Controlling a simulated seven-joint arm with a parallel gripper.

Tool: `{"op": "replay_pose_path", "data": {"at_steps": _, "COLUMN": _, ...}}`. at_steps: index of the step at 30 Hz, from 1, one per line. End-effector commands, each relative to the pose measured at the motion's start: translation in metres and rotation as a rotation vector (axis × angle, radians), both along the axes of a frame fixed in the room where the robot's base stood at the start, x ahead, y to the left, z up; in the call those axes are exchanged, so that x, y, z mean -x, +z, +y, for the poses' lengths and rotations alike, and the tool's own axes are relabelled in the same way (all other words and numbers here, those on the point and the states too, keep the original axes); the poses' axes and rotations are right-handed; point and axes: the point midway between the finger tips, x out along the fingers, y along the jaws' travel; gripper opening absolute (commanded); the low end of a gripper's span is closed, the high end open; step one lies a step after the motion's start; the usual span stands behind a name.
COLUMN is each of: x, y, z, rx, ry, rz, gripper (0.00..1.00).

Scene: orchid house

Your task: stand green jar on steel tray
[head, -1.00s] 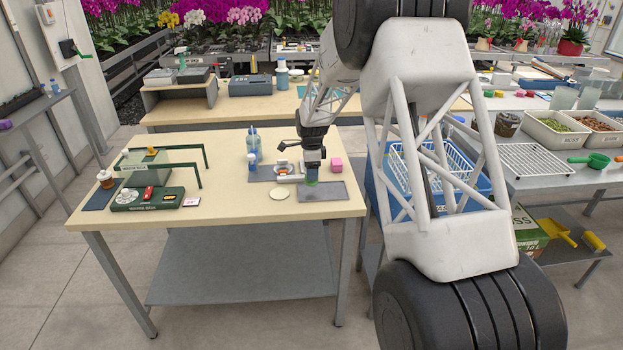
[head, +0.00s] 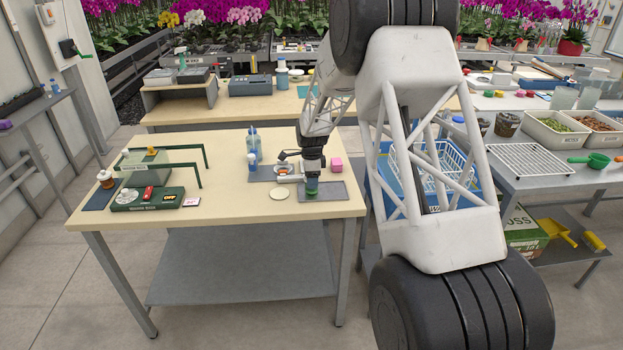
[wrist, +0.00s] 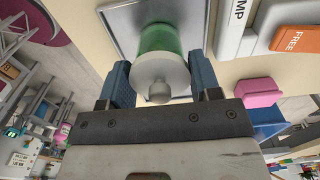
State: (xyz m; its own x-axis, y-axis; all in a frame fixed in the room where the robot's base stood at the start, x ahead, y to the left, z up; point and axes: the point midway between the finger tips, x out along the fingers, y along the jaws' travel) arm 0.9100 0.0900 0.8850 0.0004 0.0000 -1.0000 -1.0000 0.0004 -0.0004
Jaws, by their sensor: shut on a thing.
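The green jar (head: 311,190) is upright over the left part of the steel tray (head: 335,191), at the right front of the near table. In the wrist view the jar (wrist: 160,40) has a green body and a pale lid with a knob, and the tray (wrist: 123,22) lies beneath it. My gripper (head: 312,178) comes down from above; in the wrist view its blue fingers (wrist: 160,72) are shut on the jar from both sides. The jar's base is at or very near the tray surface; I cannot tell whether they touch.
A pink block (head: 336,164) stands just behind the tray. A pale round disc (head: 280,193) lies to its left. Blue-capped bottles (head: 253,150) stand behind left. A green board (head: 147,199) and green rails are farther left. The table's front middle is clear.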

Motion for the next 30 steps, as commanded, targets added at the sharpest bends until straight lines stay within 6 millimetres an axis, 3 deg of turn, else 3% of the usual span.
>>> {"op": "replay_pose_path", "data": {"at_steps": 2, "x": 0.000, "y": -0.002, "z": 0.000, "rx": 0.000, "ry": 0.000, "rz": 0.000, "gripper": 0.30}}
{"op": "replay_pose_path", "data": {"at_steps": 3, "x": 0.000, "y": -0.002, "z": 0.000, "rx": 0.000, "ry": 0.000, "rz": 0.000, "gripper": 0.62}}
{"op": "replay_pose_path", "data": {"at_steps": 7, "x": 0.000, "y": -0.002, "z": 0.000, "rx": 0.000, "ry": 0.000, "rz": 0.000, "gripper": 0.82}}
{"op": "replay_pose_path", "data": {"at_steps": 20, "x": 0.000, "y": 0.002, "z": 0.000, "rx": 0.000, "ry": 0.000, "rz": 0.000, "gripper": 0.83}}
{"op": "replay_pose_path", "data": {"at_steps": 30, "x": 0.000, "y": 0.036, "z": 0.000, "rx": 0.000, "ry": 0.000, "rz": -0.002, "gripper": 0.83}}
